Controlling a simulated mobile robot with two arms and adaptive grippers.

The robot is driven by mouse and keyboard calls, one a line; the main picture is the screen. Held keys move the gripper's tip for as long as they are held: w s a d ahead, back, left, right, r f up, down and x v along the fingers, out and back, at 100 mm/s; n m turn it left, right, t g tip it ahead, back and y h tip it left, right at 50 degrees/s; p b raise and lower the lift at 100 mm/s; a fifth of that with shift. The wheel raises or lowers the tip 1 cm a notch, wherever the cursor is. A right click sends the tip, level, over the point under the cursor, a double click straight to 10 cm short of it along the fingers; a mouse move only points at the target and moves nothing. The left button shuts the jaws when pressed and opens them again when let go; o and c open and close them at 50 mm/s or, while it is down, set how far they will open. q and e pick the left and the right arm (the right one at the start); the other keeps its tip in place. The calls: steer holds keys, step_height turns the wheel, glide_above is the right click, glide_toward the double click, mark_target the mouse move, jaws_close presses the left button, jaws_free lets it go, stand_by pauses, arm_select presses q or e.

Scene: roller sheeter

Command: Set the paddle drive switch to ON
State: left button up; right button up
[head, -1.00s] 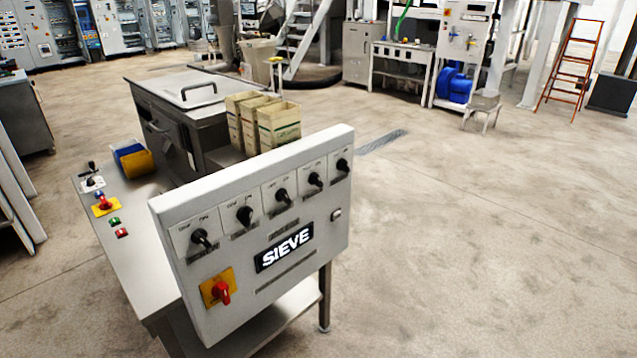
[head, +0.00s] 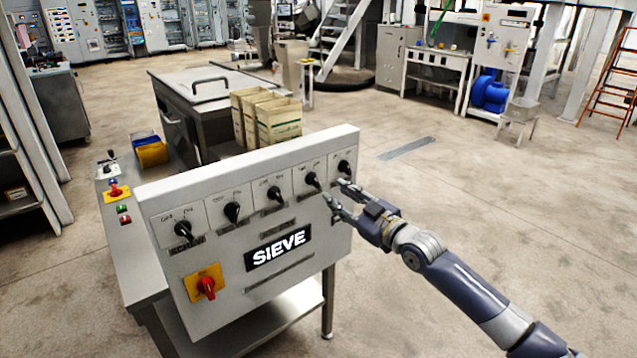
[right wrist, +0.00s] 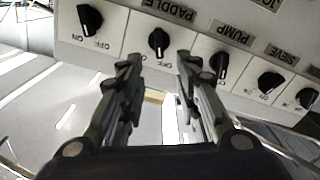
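The paddle drive switch is a black rotary knob (head: 312,180), second from the right in the panel's row. In the right wrist view, which shows the panel upside down, it is the knob (right wrist: 158,41) by the PADDLE label. Its pointer appears turned toward the OFF side. My right gripper (head: 336,194) is open and empty, just in front of the panel's right end. In the right wrist view its fingertips (right wrist: 159,62) stand apart on either side of the paddle knob in the picture. I see no contact. My left gripper is out of view.
The grey panel (head: 215,267) carries several similar knobs, including the pump knob (right wrist: 220,65) close beside the fingers. A red switch on a yellow plate (head: 207,285) sits lower left. Cardboard-coloured boxes (head: 280,120) stand behind the panel.

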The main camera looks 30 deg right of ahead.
mark_target(316, 180)
steer(key=shift+w+a, duration=0.15)
steer(key=shift+w, duration=2.05)
steer(key=shift+w+a, duration=0.1)
steer(key=shift+w, duration=2.05)
jaws_close()
